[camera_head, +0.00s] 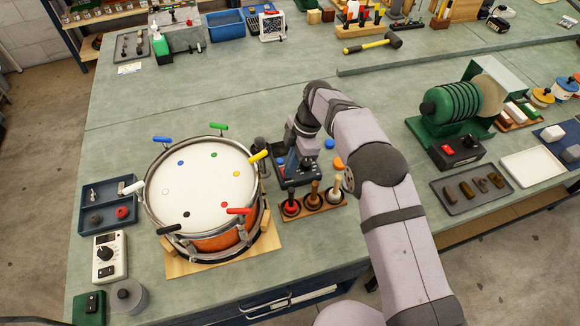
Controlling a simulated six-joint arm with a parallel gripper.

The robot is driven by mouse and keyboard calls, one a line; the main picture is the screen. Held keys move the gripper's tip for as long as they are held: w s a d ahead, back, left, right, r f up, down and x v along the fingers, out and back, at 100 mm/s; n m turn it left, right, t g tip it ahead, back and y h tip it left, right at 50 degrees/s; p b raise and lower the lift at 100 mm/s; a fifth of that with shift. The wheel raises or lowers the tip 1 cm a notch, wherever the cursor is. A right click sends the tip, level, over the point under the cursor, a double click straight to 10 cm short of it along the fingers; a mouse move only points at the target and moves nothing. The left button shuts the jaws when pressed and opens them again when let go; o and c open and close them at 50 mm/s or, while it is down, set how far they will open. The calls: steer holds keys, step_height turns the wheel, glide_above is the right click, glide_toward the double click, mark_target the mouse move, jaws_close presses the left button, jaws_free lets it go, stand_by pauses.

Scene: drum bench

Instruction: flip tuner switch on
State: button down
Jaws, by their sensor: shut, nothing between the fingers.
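A white box with a large black dial (105,255), which looks like the tuner, lies on the bench at the lower left, in front of the small parts tray. A small dark part near its front edge may be its switch; its position is too small to tell. My gripper (299,172) points down beside the drum's right side, above a dark tray. It is shut and appears empty, though its fingertips are small and dark here. It is well to the right of the white box, with the drum between them.
The drum (203,185) stands on a wooden board, with coloured handles sticking up around its rim. A blue-grey tray (92,220) is left of it. A green box (88,307) and a grey round thing (128,295) sit in front of the white box. A wooden rack (313,203) holds upright tools.

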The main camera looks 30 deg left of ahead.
steer(key=shift+s+f+b, duration=0.1)
steer(key=shift+f+b, duration=0.4)
steer(key=shift+f, duration=0.05)
steer(key=shift+d+r+p, duration=0.1)
steer(key=shift+r+p, duration=0.2)
steer(key=shift+p, duration=0.05)
steer(key=shift+w+a+r, duration=0.25)
steer(key=shift+w+a, duration=0.3)
steer(key=shift+a, duration=0.05)
steer(key=shift+r, duration=0.1)
steer(key=shift+r+p, duration=0.35)
steer(key=shift+r, duration=0.2)
steer(key=d+r+b, duration=0.2)
steer(key=d+r, duration=0.1)
steer(key=r, duration=0.9)
steer(key=shift+w+d, duration=0.2)
steer(key=shift+d, duration=0.15)
